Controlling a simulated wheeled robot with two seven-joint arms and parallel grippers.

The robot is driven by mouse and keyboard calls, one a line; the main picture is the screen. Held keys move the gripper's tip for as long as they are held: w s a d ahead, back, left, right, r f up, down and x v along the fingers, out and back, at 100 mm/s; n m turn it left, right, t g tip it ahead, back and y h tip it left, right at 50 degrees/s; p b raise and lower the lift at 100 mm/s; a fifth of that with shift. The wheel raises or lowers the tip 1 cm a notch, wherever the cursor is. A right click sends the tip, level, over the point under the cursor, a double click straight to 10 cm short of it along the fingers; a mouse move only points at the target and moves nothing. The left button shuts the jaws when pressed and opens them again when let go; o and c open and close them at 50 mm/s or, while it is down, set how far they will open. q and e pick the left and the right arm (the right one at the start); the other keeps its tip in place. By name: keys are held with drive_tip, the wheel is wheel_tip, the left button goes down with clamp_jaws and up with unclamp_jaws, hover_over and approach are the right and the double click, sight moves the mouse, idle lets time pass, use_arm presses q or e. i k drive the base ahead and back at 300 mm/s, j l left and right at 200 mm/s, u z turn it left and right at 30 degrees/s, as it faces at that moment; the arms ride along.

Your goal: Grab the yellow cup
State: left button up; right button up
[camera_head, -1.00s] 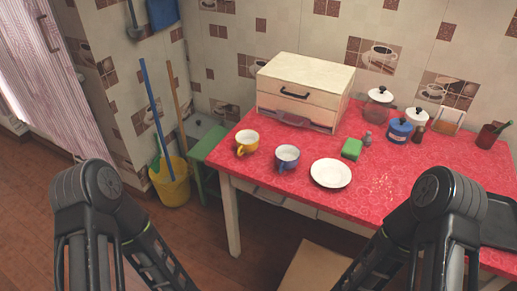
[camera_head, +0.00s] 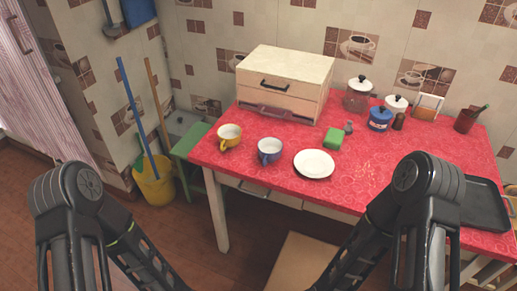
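The yellow cup (camera_head: 229,136) stands upright near the left end of the red oilcloth table (camera_head: 372,178), its handle toward the front. A blue cup (camera_head: 270,151) stands just to its right. My two arms come in at the lower left and lower right, with only their dark links showing. Both grippers are out of the picture, below its lower edge. Neither arm is near the yellow cup.
A bread box (camera_head: 285,84) stands behind the cups. A white plate (camera_head: 314,164) and a green sponge (camera_head: 333,138) lie right of them. Several jars stand at the back right, and a black tray (camera_head: 484,203) lies at the right. A yellow bucket (camera_head: 154,183) and green stool (camera_head: 190,145) stand left.

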sight(228, 135)
drive_tip(key=j+z, duration=0.1)
drive_tip(key=z, duration=0.35)
drive_tip(key=j+z, duration=0.15)
drive_tip(key=z, duration=0.25)
drive_tip(key=i+j+z, duration=0.1)
drive_tip(key=z, duration=0.35)
drive_tip(key=j+z, duration=0.2)
drive_tip(key=j, duration=0.2)
drive_tip(key=k+j+z, duration=0.2)
drive_tip(key=j, duration=0.2)
drive_tip(key=j+z, duration=0.2)
drive_tip(key=j, duration=0.2)
drive_tip(key=k+j+z, duration=0.2)
drive_tip(key=j, duration=0.45)
drive_tip(key=k+j, duration=0.15)
drive_tip(key=j, duration=0.2)
